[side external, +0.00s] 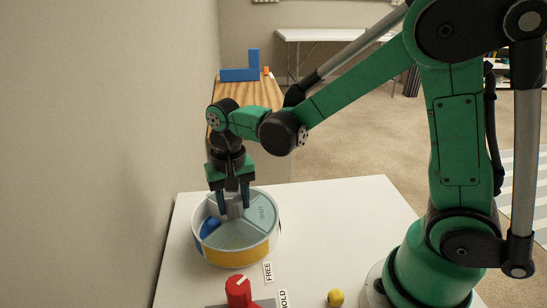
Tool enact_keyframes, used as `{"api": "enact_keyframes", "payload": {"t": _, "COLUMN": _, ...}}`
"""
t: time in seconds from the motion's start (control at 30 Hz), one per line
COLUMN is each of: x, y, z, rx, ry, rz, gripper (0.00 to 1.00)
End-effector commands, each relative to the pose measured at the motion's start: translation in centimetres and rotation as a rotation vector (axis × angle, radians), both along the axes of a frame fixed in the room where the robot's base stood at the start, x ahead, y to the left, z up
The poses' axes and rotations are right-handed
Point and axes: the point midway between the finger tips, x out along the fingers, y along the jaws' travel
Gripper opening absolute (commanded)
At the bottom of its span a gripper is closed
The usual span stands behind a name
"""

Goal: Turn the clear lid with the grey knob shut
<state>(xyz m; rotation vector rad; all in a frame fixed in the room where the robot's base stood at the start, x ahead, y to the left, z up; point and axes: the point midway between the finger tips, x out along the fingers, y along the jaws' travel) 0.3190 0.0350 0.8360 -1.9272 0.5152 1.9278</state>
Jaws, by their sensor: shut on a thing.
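The round container (262,249) stands on the white table and has a pale grey wall with a yellow band. Its top is split into wedge-shaped sections, one with lettering too small to read surely. The clear lid (262,212) is hard to tell from the sections below it. My gripper (234,203) points straight down over the container's middle, its two dark blue fingers shut on the grey knob (234,206). The fingers partly hide the knob. A blue thing (210,226) lies in the left section. How far the lid is turned cannot be told.
A red knob (238,290) on a grey base, label cards reading "FREE" (268,272) and "HOLD" (284,300), and a yellow ball-like thing (336,297) are at the front. A wall is close on the left. The table's right part (350,220) is clear.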

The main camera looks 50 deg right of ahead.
Motion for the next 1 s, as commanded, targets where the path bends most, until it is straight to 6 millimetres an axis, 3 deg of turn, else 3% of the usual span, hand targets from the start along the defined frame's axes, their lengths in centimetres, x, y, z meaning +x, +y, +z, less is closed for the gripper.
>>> {"api": "enact_keyframes", "payload": {"t": 0.47, "x": 0.0, "y": -0.01, "z": 0.01, "rx": 0.0, "ry": 0.0, "rz": -0.082, "gripper": 0.0}}
{"api": "enact_keyframes", "payload": {"t": 1.0, "x": -0.03, "y": -0.03, "z": -0.01, "rx": -0.001, "ry": -0.001, "rz": -0.544, "gripper": 0.0}}
